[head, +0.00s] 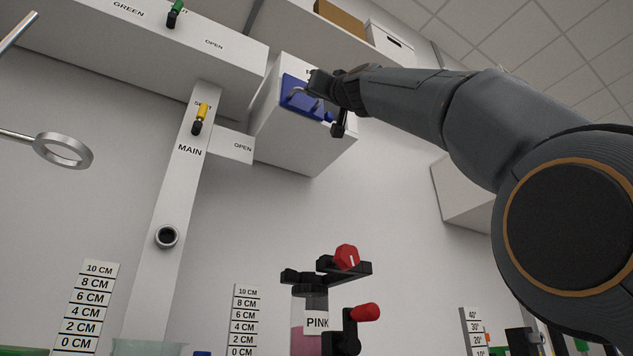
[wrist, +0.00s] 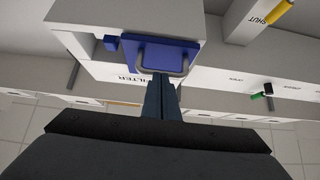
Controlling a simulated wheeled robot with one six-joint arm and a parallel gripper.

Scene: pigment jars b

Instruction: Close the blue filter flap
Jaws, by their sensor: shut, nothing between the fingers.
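The blue filter flap (head: 296,101) is on the face of a white box (head: 290,146) high on the wall. In the wrist view the blue flap (wrist: 155,51) shows as a panel with a grey bar handle (wrist: 146,64) along its near edge. My gripper (head: 318,82) is shut and empty. In the wrist view its fingertips (wrist: 161,77) are at the handle, overlapping it in the picture; contact is unclear.
A white panel with a yellow-handled valve (head: 201,113) stands left of the box. A green-handled valve (head: 175,13) is above. A jar marked PINK (head: 316,323) with red knobs is below. A shelf holds a brown box (head: 340,17). Open air lies below the white box.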

